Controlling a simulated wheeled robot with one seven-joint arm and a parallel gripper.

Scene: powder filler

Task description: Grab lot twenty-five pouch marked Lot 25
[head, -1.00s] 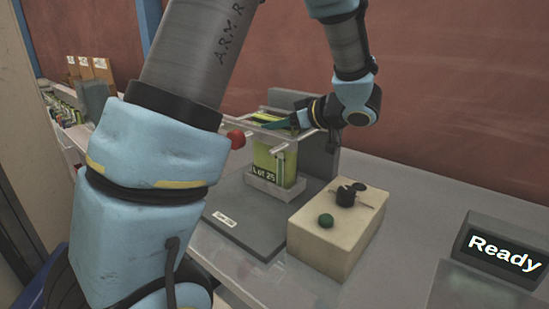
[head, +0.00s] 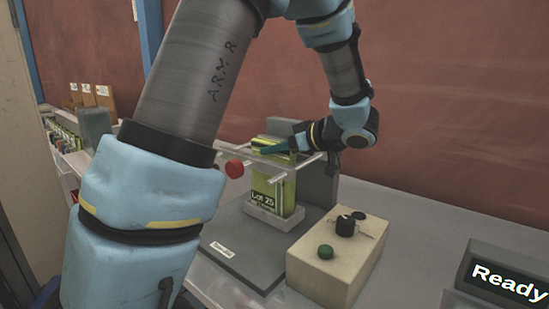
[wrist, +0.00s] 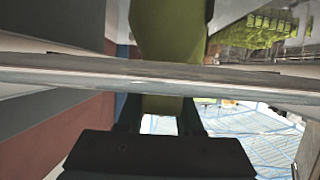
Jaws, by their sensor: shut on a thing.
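The green pouch (head: 274,192) with a black "Lot 25" label stands upright in the filler, with its lower end at a small pale tray. My gripper (head: 277,148) reaches in from the right at the pouch's upper part, and its teal fingers are shut on it. In the wrist view the green pouch (wrist: 165,35) runs down between my fingers (wrist: 160,117). A clear bar of the filler crosses the wrist view and hides part of the pouch.
A display (head: 505,275) reads "Ready". More pouches (head: 62,140) stand at the far left.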

